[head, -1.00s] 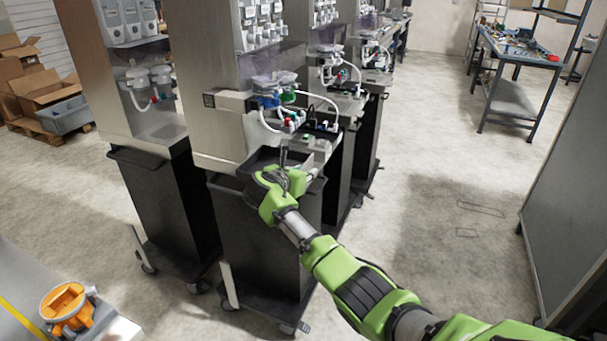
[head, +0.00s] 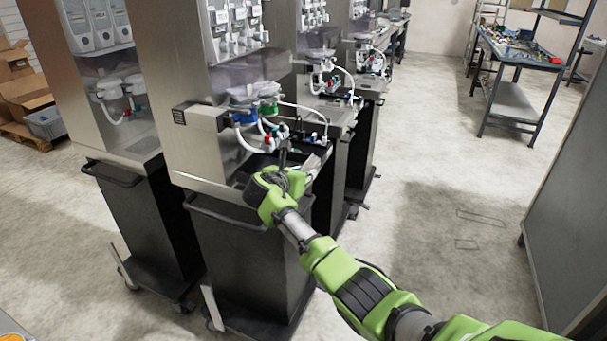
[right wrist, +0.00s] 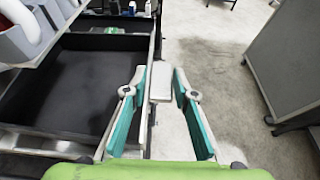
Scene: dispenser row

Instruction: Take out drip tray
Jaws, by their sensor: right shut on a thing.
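The dark, shallow drip tray (right wrist: 68,88) fills the left of the right wrist view, its inside looking empty. In the head view part of the tray (head: 257,163) shows at the front of the nearest dispenser, under its tubes; my gripper hides much of it. My right gripper (head: 283,172) is at the tray's right side, shut on its edge. In the right wrist view its teal-padded fingers (right wrist: 161,112) stand on either side of a pale piece by the tray's right wall. My left gripper is not in view.
The dispenser (head: 180,95) stands on a black wheeled cart with a front handle (head: 225,214). White tubes (head: 247,138) hang close above the tray. More dispensers stand left and behind. Open floor (head: 420,220) lies to the right, before a grey panel (head: 570,190).

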